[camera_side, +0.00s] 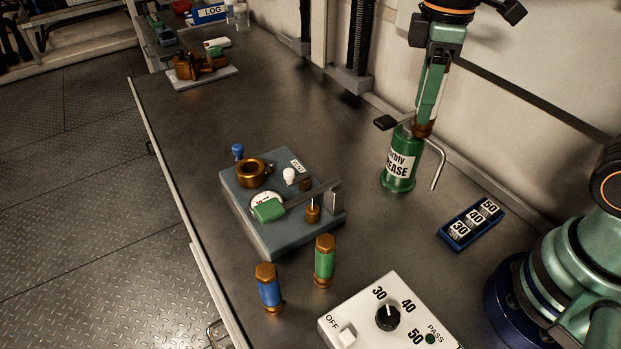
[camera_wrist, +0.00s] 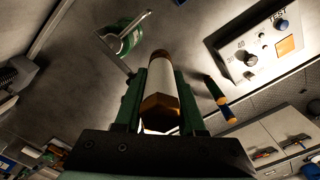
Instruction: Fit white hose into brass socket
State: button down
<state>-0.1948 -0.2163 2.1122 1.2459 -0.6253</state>
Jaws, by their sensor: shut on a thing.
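My gripper (camera_wrist: 160,85) is shut on the white hose (camera_wrist: 158,72), a white cylinder with brass ends. The hose shows between the green fingers, with its brass hex end (camera_wrist: 160,110) towards the wrist. In the side view my gripper (camera_side: 432,100) is high at the right, pointing down, and the hose is mostly hidden by a finger. Its lower brass end (camera_side: 423,129) overlaps the grease can in the picture. A ring-shaped brass socket (camera_side: 250,173) sits on the grey-blue chiller block (camera_side: 285,235), well left of and below my gripper.
A green grease can (camera_side: 398,172) with a bent spout stands by the wall. A blue hose (camera_side: 268,289) and a green hose (camera_side: 325,260) stand before the block. A white control box (camera_side: 350,320) and a blue numbered tray (camera_side: 471,223) are nearer.

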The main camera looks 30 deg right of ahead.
jog(key=w+a+f+n, duration=0.3)
jog(key=w+a+n, duration=1.15)
jog(key=w, duration=0.25)
jog(key=w+a+f+n, duration=0.1)
jog(key=a+f+n, duration=0.1)
jog(key=f, duration=0.2)
jog(key=w+a+f+n, duration=0.1)
jog(key=a+f+n, duration=0.1)
jog(key=f, duration=0.3)
jog(key=w+a+f+n, duration=0.1)
jog(key=a+f+n, duration=0.2)
jog(key=f, duration=0.1)
jog(key=shift+w+f+n, duration=0.1)
jog(key=shift+f+n, duration=0.1)
jog(key=shift+n, duration=0.05)
jog(key=shift+f, duration=0.1)
jog(key=c, duration=0.5)
grip_release()
